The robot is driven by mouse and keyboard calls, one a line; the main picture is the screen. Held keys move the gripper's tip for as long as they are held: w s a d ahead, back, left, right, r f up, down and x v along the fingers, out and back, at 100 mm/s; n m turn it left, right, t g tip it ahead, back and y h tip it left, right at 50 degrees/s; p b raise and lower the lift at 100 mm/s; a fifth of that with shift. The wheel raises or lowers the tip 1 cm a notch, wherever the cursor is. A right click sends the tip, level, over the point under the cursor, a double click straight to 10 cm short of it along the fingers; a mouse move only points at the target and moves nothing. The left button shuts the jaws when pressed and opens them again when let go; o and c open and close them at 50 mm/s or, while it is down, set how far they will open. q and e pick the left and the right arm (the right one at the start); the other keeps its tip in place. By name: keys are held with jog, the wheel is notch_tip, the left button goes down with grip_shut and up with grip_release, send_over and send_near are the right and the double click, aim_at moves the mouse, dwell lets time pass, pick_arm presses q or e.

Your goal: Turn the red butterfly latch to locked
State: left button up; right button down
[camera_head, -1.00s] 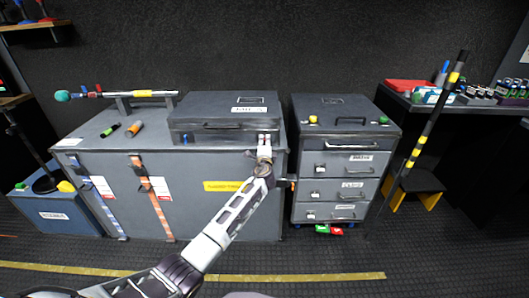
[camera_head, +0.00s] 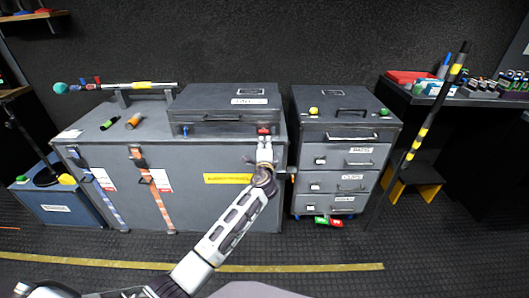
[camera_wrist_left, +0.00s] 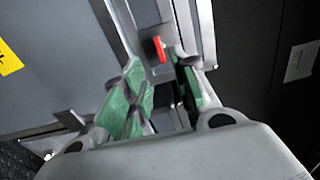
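The red butterfly latch (camera_head: 263,131) is on the front of the grey case (camera_head: 205,97), near its right end. In the left wrist view the red latch (camera_wrist_left: 159,49) is a small red tab on a grey metal plate. My left gripper (camera_head: 264,145) is just below and in front of the latch. In the left wrist view my left gripper (camera_wrist_left: 161,62) has its green-padded fingers apart, with the red tab showing in the gap near the tips. I cannot tell whether a finger touches it. My right gripper is not in view.
The case rests on a large grey trunk (camera_head: 150,210) with a yellow label. A drawer cabinet (camera_head: 345,120) stands close on the right. A striped pole (camera_head: 422,130) leans against the dark desk (camera_head: 475,101). Open floor lies in front.

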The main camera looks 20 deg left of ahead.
pick_arm(q)
jog(key=shift+v, duration=2.1)
